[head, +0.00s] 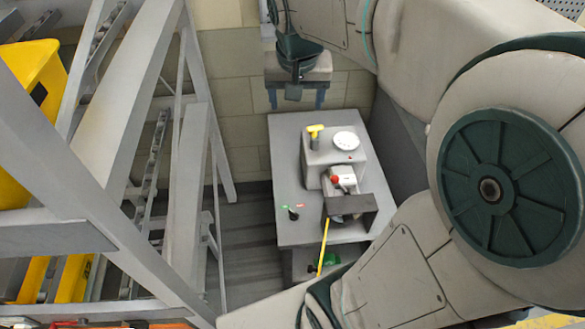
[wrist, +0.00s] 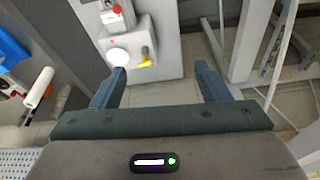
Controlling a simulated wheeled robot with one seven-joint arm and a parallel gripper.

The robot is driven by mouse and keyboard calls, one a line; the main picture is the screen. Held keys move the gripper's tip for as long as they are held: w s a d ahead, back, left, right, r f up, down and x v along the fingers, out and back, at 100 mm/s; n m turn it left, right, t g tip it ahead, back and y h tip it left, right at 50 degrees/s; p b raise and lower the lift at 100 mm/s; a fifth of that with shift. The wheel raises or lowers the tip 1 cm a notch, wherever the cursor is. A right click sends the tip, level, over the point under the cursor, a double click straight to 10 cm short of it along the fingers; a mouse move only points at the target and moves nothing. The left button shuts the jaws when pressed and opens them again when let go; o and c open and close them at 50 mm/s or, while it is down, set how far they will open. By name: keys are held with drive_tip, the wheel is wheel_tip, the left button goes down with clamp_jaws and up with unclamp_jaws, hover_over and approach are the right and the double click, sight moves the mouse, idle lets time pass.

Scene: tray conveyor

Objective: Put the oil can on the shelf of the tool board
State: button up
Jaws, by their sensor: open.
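My gripper (head: 296,103) hangs in the upper middle of the head view, beyond the grey bench. Its two blue fingers are spread apart with nothing between them. I cannot make out an oil can for certain in either view. A small green thing (head: 326,260) sits low at the bench's near end, partly hidden, and its kind is unclear. A perforated grey panel (head: 572,8) shows at the top right corner, perhaps part of the tool board; no shelf of it is visible.
A grey bench (head: 290,160) carries a machine (head: 318,157) with a white dial, a yellow handle and a red knob. A thin yellow rod (head: 323,248) leans at its near end. A metal rack (head: 110,110) with yellow bins (head: 35,75) fills the left. Floor between is clear.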

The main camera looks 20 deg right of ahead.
drive_tip(key=s+a+f+n, duration=0.2)
drive_tip(key=s+a+f, duration=0.1)
drive_tip(key=s, duration=0.3)
drive_tip(key=s+a+f+n+y, duration=0.1)
drive_tip(key=s+a+f+n, duration=0.1)
drive_tip(key=s, duration=0.4)
drive_tip(key=shift+s+a+f+t, duration=0.2)
drive_tip(key=shift+a+f+t, duration=0.2)
drive_tip(key=shift+a+f, duration=0.1)
drive_tip(key=shift+c, duration=0.3)
drive_tip(key=c, duration=0.6)
drive_tip(key=shift+d, duration=0.2)
drive_tip(key=shift+c, duration=0.3)
